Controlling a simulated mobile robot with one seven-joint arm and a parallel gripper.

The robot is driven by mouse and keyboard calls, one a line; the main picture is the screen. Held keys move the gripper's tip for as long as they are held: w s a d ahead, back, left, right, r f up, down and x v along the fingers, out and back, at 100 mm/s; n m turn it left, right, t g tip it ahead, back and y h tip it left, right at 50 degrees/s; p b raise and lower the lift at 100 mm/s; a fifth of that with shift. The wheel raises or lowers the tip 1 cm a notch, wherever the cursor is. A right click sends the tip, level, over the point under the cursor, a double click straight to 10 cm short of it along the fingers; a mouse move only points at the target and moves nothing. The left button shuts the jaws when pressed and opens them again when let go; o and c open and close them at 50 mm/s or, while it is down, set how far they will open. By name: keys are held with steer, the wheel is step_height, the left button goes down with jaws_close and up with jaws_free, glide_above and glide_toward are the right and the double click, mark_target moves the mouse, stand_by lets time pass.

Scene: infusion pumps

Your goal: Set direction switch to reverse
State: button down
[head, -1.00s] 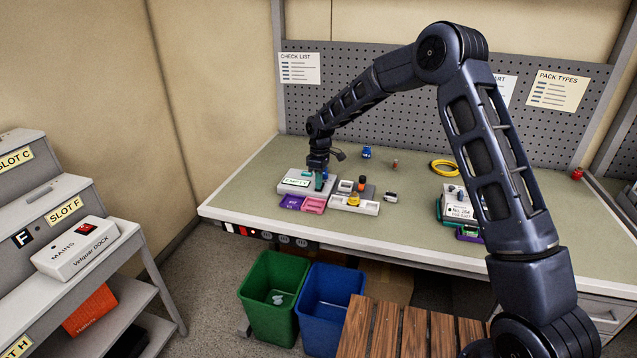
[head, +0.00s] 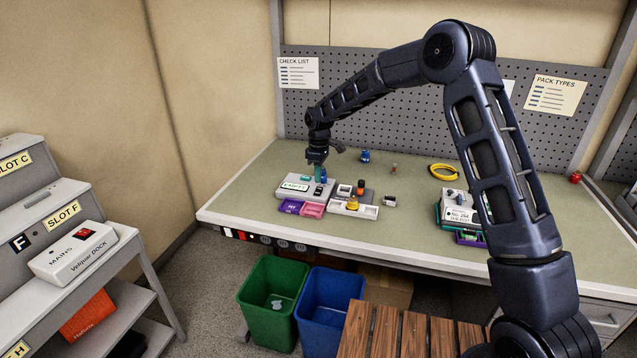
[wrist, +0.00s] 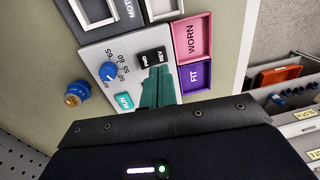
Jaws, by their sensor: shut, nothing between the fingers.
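The direction switch (wrist: 151,57) is a black rocker marked FWD and REV on a light grey pump panel (wrist: 97,53). Which side is pressed down, I cannot tell. The panel also carries a blue dial (wrist: 108,71) with a number scale and a teal RUN button (wrist: 124,101). In the head view the pump unit (head: 284,190) sits at the bench's left end. My gripper (wrist: 158,76) has teal fingers, shut and empty, with the tips beside the switch in the wrist view. In the head view my gripper (head: 317,176) is above the unit, apparently clear of it.
Purple FIT (wrist: 195,76) and pink WORN (wrist: 193,38) trays adjoin the unit. A blue knob-like part (wrist: 78,91) lies beside it. The bench (head: 405,225) has free room further right.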

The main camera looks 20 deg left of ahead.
mark_target(318, 194)
step_height(318, 194, up, 10)
steer(key=s, duration=0.1)
steer(key=shift+s, duration=0.2)
steer(key=s+d+r+m+t, duration=0.1)
steer(key=s+d+r+m, duration=0.3)
steer(key=d, duration=0.7)
steer(key=d+r+m+t, duration=0.1)
steer(key=d+r+m, duration=0.1)
steer(key=d+r, duration=0.75)
steer(key=s+d+r+m+t, duration=0.1)
steer(key=s+d+r+m, duration=0.15)
steer(key=d, duration=1.15)
steer(key=s+d+f+m+t, duration=0.1)
steer(key=s+d+m, duration=0.3)
steer(key=s+d, duration=0.6)
steer(key=s+d+f+m+t, duration=0.1)
steer(key=s+d+m, duration=0.4)
steer(key=s+d, duration=0.6)
steer(key=shift+s+d+f+t, duration=0.15)
steer(key=shift+f+t, duration=0.15)
steer(key=shift+f, duration=0.45)
